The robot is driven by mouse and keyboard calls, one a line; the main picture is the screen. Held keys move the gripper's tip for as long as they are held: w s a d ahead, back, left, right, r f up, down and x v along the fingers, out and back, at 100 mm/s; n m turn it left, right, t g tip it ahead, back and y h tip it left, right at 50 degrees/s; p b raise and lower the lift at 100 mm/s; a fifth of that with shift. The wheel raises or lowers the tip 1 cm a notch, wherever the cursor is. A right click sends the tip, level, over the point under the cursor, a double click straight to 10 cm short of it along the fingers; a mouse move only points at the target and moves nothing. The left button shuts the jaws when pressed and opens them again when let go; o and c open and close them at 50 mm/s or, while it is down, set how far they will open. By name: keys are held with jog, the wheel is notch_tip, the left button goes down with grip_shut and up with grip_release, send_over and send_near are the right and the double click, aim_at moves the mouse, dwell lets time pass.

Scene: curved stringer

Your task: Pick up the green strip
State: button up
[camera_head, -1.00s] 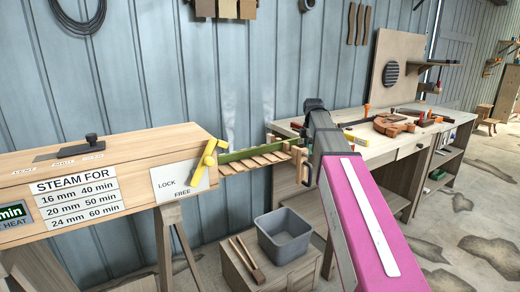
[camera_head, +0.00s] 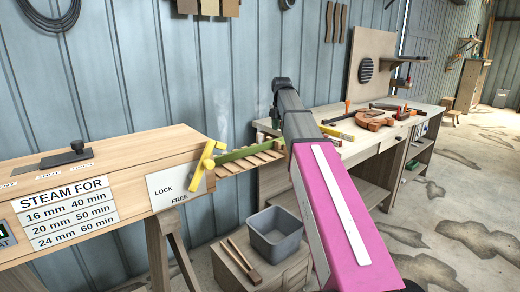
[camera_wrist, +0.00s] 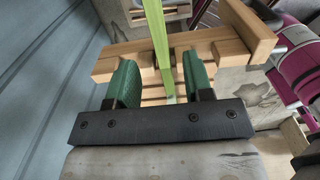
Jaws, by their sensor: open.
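The green strip (camera_head: 240,154) lies along a slatted wooden rack that sticks out from the end of the wooden steam box. In the wrist view the strip (camera_wrist: 157,38) runs down between the two green finger pads of my gripper (camera_wrist: 157,82). The pads are apart, with a gap on each side of the strip. The rack (camera_head: 256,160) shows in the wrist view as pale slats below the fingers. In the head view my arm hides the gripper and the near end of the strip.
The steam box (camera_head: 100,185) stands at left with a yellow latch (camera_head: 205,162) at its end. A grey bucket (camera_head: 275,236) and wooden tongs (camera_head: 244,258) rest on a low cabinet. A workbench (camera_head: 350,150) with tools stands behind my arm at right. Faint steam rises near the wall.

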jog(key=shift+d+f, duration=0.1)
jog(key=shift+f, duration=2.55)
grip_shut()
